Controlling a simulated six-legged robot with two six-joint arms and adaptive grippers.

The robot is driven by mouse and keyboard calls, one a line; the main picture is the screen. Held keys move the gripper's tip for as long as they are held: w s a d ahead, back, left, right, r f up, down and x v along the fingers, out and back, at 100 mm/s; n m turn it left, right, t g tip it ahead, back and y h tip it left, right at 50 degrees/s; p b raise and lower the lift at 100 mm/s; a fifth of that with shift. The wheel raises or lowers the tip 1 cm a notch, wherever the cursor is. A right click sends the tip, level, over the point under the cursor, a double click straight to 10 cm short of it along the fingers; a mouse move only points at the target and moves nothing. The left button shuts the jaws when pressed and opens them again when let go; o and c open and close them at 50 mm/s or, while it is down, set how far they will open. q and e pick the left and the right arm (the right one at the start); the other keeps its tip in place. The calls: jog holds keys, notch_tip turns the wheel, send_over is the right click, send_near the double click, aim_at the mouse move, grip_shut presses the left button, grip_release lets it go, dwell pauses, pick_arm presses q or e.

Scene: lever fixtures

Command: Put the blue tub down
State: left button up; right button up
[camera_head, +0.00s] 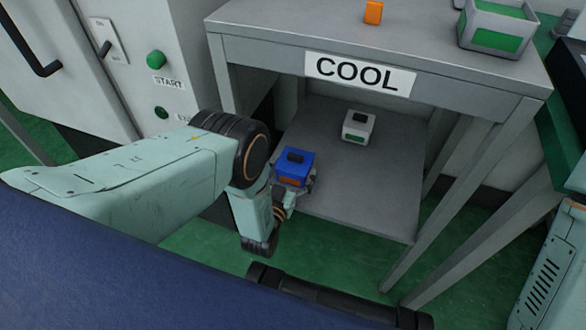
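The blue tub (296,164) has a dark handle on its lid and an orange front. It is at the left front part of the grey lower shelf (370,205), under the COOL sign (360,74). My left gripper (308,186) is at the tub's near right side and appears shut on it. The wrist partly hides the fingers. I cannot tell whether the tub's base touches the shelf. My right gripper is not in view.
A white tub with a green front (358,127) stands farther back on the shelf. The shelf right of the blue tub is clear. The table top above holds an orange block (373,12) and a grey-green bin (497,28). Table legs flank the shelf. A START button panel (156,60) is left.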

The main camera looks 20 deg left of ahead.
pick_arm(q)
jog(key=shift+o, duration=0.6)
jog(key=shift+r, duration=0.2)
jog(key=s+p, duration=0.4)
jog(key=s, duration=0.8)
jog(key=shift+a, duration=0.2)
